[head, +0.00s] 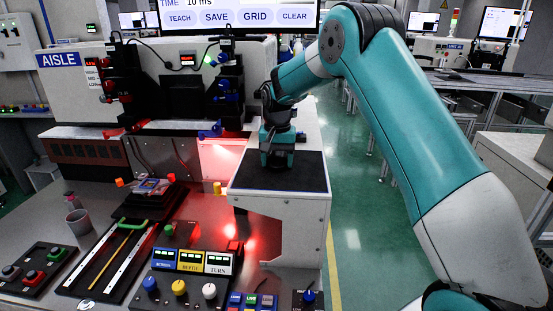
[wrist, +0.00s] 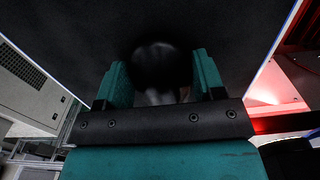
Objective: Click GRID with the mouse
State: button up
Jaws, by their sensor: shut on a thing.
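A screen at the top of the head view shows a GRID button (head: 255,16) between SAVE and CLEAR. My gripper (head: 277,158) is down at the black mat (head: 290,180) on top of a white box-like stand. In the wrist view, the two teal fingers of my gripper (wrist: 162,85) stand either side of a dark rounded thing, the mouse (wrist: 160,62), on the mat. The fingers are shut on it. In the head view the mouse is hidden by my gripper. No pointer can be made out on the screen.
Left of the stand are the machine with its red-lit bay (head: 222,160) and a knob panel (head: 190,275). A grey cup (head: 78,223) stands farther left. The mat is bare in front of my gripper. Green floor lies open right of the stand.

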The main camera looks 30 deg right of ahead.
aim_at(286, 174)
jog(key=shift+s+d+b, duration=0.15)
jog(key=shift+s+b, duration=0.4)
jog(key=shift+s, duration=1.8)
jog(key=shift+r+p, duration=0.1)
jog(key=shift+p, duration=0.25)
jog(key=o, duration=1)
notch_tip(286, 174, up, 17)
jog(key=shift+r, duration=0.15)
